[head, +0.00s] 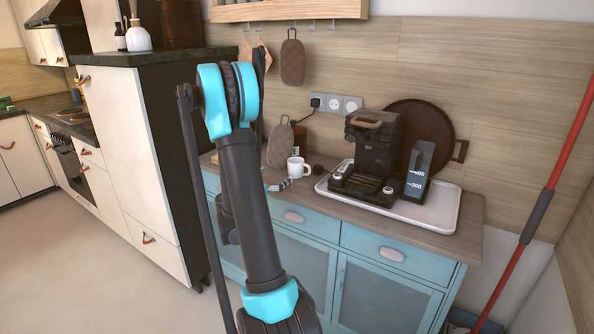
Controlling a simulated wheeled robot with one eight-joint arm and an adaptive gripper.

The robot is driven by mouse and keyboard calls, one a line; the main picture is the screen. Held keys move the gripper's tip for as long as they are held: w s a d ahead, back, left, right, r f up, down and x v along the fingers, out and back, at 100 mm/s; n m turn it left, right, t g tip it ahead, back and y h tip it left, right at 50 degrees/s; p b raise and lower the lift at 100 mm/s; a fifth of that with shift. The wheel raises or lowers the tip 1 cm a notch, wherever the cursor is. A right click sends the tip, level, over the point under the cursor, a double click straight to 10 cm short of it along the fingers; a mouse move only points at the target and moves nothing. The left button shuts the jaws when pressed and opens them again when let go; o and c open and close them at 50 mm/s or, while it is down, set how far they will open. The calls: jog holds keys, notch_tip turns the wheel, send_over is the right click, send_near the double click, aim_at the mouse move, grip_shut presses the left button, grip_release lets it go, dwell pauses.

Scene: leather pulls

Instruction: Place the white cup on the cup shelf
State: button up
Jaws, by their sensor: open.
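The white cup (296,168) stands upright on the wooden top of the blue cabinet, left of the coffee machine. My gripper (283,184) shows only in small part, low and just left of the cup, in front of the counter edge; it is open and holds nothing. My own arm hides most of it, and I cannot tell whether a fingertip touches the cup. A wooden wall shelf with hooks (290,10) is at the top edge, perhaps the cup shelf; its upper part is out of view.
A white tray (440,217) holds the coffee machine (367,150) and a water tank (417,170). A round brown tray (425,130) leans behind. Pot holders (292,62) hang under the shelf. A tall dark-topped cabinet (150,130) stands left. A red pole (560,155) is at right.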

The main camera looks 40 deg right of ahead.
aim_at(294, 164)
jog(key=x, duration=0.6)
jog(key=shift+w+d, duration=0.15)
jog(key=shift+d, duration=0.2)
jog(key=x, duration=0.5)
jog(key=shift+s, duration=0.3)
jog(key=shift+w+d, duration=0.25)
jog(key=shift+d, duration=0.1)
jog(key=shift+c, duration=0.6)
jog(key=c, duration=1.8)
jog(key=shift+o, duration=0.2)
jog(key=shift+r, duration=0.15)
